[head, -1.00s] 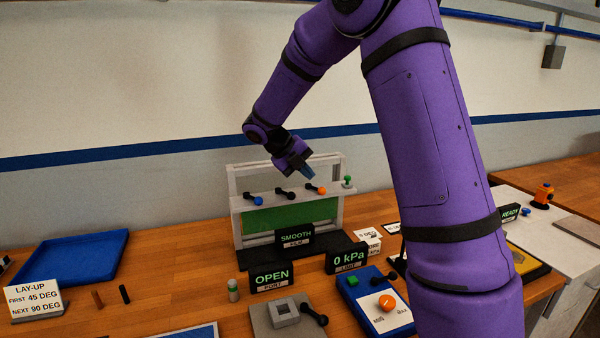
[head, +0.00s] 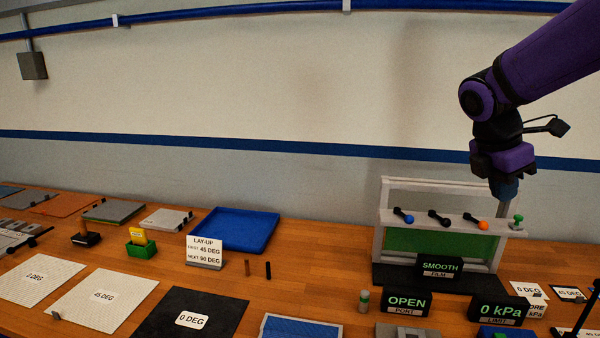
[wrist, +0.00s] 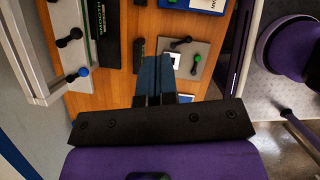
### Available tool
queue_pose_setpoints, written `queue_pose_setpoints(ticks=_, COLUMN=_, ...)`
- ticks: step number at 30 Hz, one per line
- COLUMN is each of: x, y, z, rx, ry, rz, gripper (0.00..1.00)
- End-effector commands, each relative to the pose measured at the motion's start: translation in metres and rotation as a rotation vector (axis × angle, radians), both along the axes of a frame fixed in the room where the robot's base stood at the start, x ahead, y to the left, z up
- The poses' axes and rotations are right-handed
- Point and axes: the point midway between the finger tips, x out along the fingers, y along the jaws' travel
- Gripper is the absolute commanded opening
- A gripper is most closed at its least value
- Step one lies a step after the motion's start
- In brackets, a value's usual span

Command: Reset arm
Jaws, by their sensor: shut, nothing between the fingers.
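My gripper (head: 506,190) hangs from my purple arm, fingers down, in front of the right end of the grey frame (head: 384,222) at the back of the bench. In the wrist view my gripper (wrist: 155,80) has its two blue fingers together with nothing between them, above the bench. The frame carries levers with a blue knob (head: 408,219), a black knob (head: 444,221) and an orange knob (head: 483,225), and a green knob (head: 518,219) at its right end. A green panel (head: 410,240) shows behind the SMOOTH sign (head: 438,266).
OPEN (head: 406,302) and 0 kPa (head: 495,308) signs stand in front of the frame.

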Motion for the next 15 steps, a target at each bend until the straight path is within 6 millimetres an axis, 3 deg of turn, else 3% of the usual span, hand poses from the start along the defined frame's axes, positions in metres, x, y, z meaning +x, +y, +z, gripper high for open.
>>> queue_pose_setpoints(ticks=6, x=-0.052, y=0.016, z=0.017, rx=0.133, ry=-0.236, rz=-0.362, gripper=0.0)
queue_pose_setpoints(ticks=15, x=-0.119, y=0.038, z=0.024, rx=0.371, ry=-0.49, rz=-0.883, gripper=0.0)
